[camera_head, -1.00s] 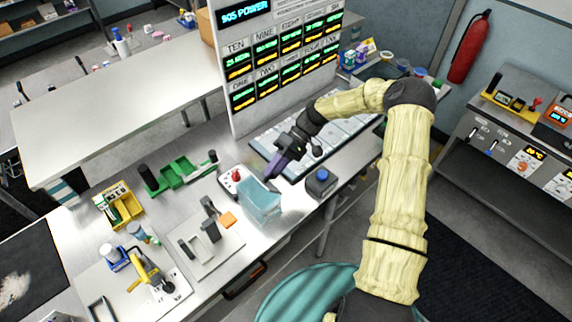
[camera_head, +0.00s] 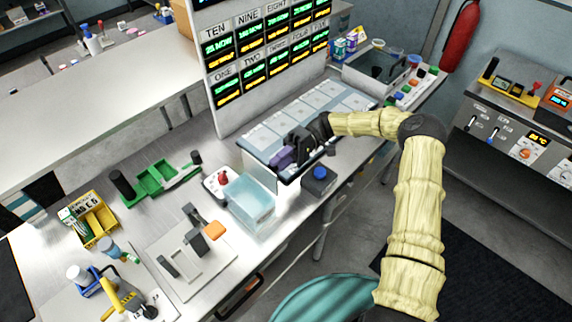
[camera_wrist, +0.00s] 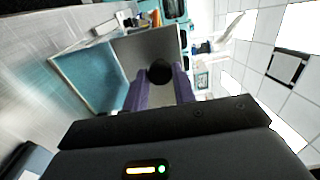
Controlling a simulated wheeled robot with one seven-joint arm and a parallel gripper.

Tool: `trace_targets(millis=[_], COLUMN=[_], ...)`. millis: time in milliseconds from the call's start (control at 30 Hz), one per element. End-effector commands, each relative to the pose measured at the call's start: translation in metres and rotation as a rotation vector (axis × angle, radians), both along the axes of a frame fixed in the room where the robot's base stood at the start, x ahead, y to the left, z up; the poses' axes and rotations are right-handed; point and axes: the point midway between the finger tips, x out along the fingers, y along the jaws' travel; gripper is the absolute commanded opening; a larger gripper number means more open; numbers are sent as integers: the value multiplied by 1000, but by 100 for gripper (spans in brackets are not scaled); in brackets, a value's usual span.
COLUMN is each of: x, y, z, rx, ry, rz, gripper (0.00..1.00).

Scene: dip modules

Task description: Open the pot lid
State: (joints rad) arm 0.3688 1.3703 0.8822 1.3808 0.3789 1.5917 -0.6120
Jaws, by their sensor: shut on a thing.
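My gripper (camera_head: 287,157), with purple fingers, is above the front-left end of a long flat tray, right of and behind a clear teal box (camera_head: 250,203). In the wrist view my gripper (camera_wrist: 160,85) is shut on a dark round knob (camera_wrist: 159,72). A grey plate (camera_wrist: 142,48) lies behind the knob and seems to be the lid, but the join is hidden. The teal box (camera_wrist: 88,75) lies to its left in that view, apart from the fingers. In the head view the fingers and arm hide most of what is held.
The tray (camera_head: 330,95) with pale panels lies below a display board (camera_head: 250,60). A black block with a blue knob (camera_head: 320,178) stands near the table's front edge. A small red-button box (camera_head: 218,182), green rack (camera_head: 155,180) and white fixture (camera_head: 190,262) stand left.

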Motion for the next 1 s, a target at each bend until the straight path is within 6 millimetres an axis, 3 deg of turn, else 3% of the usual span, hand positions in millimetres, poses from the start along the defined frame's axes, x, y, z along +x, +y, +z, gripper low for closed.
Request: trace_targets(millis=[100, 800, 833, 933, 1000], x=[-4, -5, -4, -4, -4], y=[2, -2, -2, -3, -4], z=[-11, -10, -10, -10, -10], rx=[40, 105, 105, 107, 107], ry=[49, 122, 122, 122, 122], rz=[15, 8, 6, 5, 5], gripper=[0, 0, 30, 49, 49])
